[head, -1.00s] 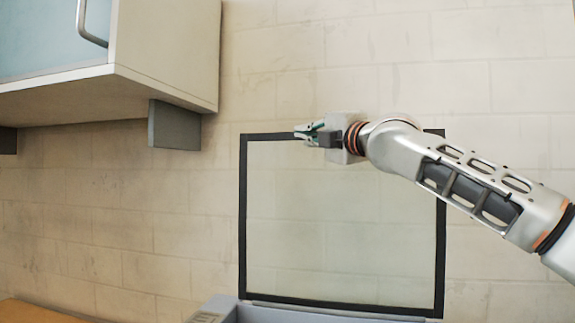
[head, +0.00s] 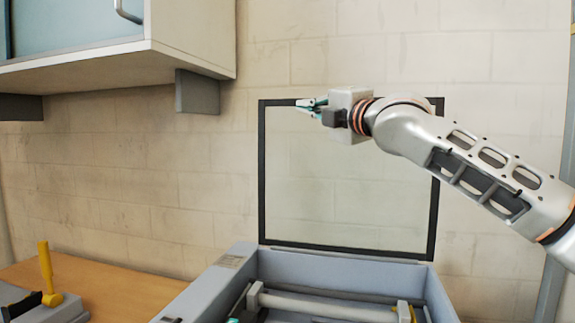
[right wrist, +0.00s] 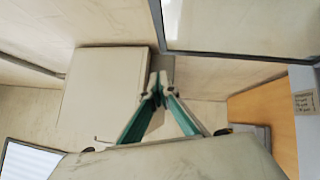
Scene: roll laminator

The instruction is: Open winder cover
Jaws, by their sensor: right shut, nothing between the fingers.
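The winder cover (head: 345,180), a clear panel in a black frame, stands upright at the back of the grey laminator (head: 300,262) in the head view. Its black edge also shows at the top of the right wrist view (right wrist: 235,55). My right gripper (head: 300,104) is shut and empty in front of the cover's top edge, pointing left. In the right wrist view its green-lined fingers (right wrist: 157,92) meet at the tips. I cannot tell from the head view whether it touches the cover. My left gripper is not in view.
A white wall cabinet (head: 190,35) with a handle hangs at the upper left. A wooden table (head: 125,275) carries a grey device with a yellow lever (head: 46,270) at the left. A roller (head: 320,306) lies inside the laminator.

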